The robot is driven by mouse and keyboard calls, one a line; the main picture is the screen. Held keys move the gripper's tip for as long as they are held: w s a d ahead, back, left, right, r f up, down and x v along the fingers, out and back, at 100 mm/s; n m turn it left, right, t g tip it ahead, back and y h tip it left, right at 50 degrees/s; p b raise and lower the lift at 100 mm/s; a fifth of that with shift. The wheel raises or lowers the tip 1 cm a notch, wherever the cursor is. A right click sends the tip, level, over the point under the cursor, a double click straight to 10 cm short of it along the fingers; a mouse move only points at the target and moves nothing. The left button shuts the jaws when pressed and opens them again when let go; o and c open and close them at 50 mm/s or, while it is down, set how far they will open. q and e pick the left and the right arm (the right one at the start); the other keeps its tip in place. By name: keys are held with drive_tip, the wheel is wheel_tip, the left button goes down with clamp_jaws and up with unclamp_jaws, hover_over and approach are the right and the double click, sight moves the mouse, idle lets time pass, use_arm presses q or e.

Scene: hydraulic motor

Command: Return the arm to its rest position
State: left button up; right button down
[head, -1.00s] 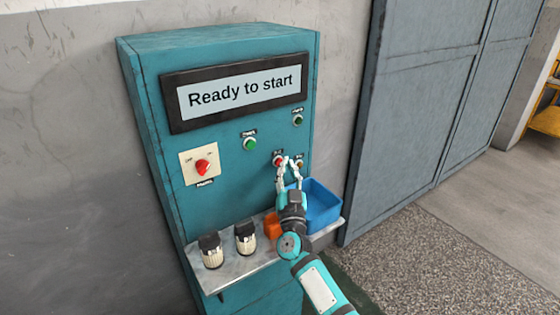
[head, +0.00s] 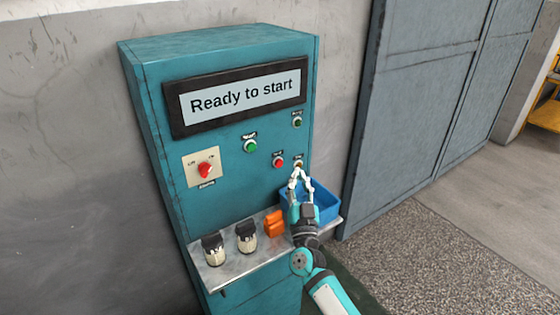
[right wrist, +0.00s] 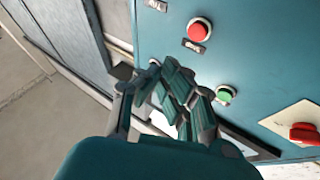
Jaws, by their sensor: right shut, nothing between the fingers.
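My right arm reaches in from the bottom right of the head view. Its right gripper (head: 299,172) is shut and empty, in front of the lower right of the teal control cabinet (head: 222,150). My left gripper is not in view.
The screen (head: 243,95) reads "Ready to start". A red rotary switch (head: 205,169) is on the left of the panel. The shelf (head: 240,269) holds two black-and-cream parts (head: 246,236), an orange part (head: 275,223) and a blue bin (head: 322,205). Open floor lies to the right.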

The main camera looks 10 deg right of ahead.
idle(0.5)
drive_tip(key=s+a+f+n+g+y, duration=0.4)
drive_tip(key=s+a+f+g+y, duration=0.15)
drive_tip(key=s, duration=0.25)
drive_tip(key=s+a+f+n+g+y, duration=0.4)
drive_tip(key=s+f+y, duration=0.1)
drive_tip(key=s+f, duration=0.25)
drive_tip(key=s+d+f+m+g+h, duration=0.1)
drive_tip(key=s+d+f+g+h, duration=0.15)
drive_tip(key=s, duration=0.55)
drive_tip(key=s+d+f+g+h, duration=0.15)
drive_tip(key=s+d+g, duration=0.25)
drive_tip(key=s, duration=0.5)
drive_tip(key=s+d+f+m+g+h, duration=0.1)
drive_tip(key=s+d+g+h, duration=0.2)
drive_tip(key=s, duration=0.5)
wheel_tip(320, 180, down, 29)
drive_tip(key=s+g+b, duration=0.1)
drive_tip(key=b, duration=0.2)
drive_tip(key=s+d+f+g+b, duration=0.1)
drive_tip(key=s+d+f+b, duration=0.1)
drive_tip(key=s+f, duration=1.4)
wheel_tip(320, 180, down, 3)
drive_tip(key=shift+s+d+r+n, duration=0.2)
drive_tip(key=shift+s+d+n, duration=0.15)
drive_tip(key=shift+d, duration=0.25)
